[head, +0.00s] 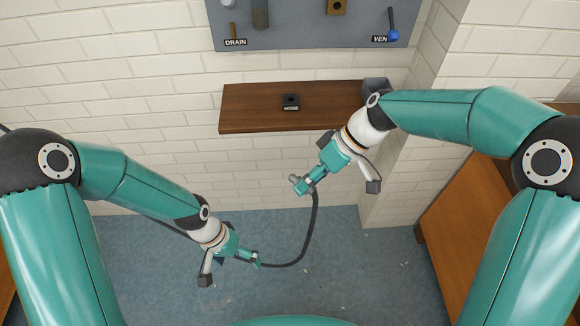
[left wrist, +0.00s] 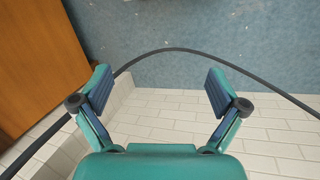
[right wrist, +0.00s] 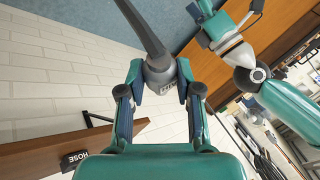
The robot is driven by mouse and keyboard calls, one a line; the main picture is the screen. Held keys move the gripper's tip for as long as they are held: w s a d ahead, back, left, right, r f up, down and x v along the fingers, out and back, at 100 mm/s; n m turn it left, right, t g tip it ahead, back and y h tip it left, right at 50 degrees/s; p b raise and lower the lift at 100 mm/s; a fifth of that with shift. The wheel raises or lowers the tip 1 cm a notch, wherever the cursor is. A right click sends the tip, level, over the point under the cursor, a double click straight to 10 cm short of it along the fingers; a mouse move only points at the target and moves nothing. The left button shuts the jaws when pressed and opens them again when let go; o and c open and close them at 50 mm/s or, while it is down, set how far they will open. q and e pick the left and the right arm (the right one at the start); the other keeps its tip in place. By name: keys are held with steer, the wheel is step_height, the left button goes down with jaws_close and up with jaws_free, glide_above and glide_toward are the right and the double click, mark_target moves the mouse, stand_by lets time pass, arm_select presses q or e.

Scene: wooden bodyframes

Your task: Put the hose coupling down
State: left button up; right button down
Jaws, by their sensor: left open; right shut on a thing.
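The grey hose coupling (head: 297,185) is on the end of a dark hose (head: 314,225). My right gripper (head: 312,179) is shut on the coupling, in the air in front of and below the wooden shelf (head: 250,110). In the right wrist view the coupling (right wrist: 160,76) sits between the fingertips (right wrist: 160,88), and the hose runs away from it. My left gripper (head: 254,261) is lower and to the left. In the left wrist view its fingers (left wrist: 158,90) are apart, with the hose (left wrist: 175,50) crossing beyond them. I cannot tell whether it touches them.
A black block marked HOSE (head: 291,102) stands on the shelf. A grey box (head: 376,86) is at the shelf's right end. A grey panel (head: 290,35) with DRAIN and VEN labels hangs above. A wooden cabinet (head: 465,215) stands at right. The shelf's left part is clear.

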arm_select(q)
steer(key=w+d+r+m+t, duration=0.2)
steer(key=w+d+r, duration=0.15)
steer(key=r, duration=0.55)
steer(key=w+d+r+m+t, duration=0.2)
steer(key=w+r, duration=0.3)
steer(key=r, duration=0.4)
steer(key=s+d+r+m+t, duration=0.1)
steer(key=d+r+m+t, duration=0.1)
steer(key=d+r, duration=0.7)
steer(key=shift+h, duration=0.4)
steer(key=x, duration=1)
steer(key=shift+w+a, duration=0.15)
steer(key=shift+a, duration=0.25)
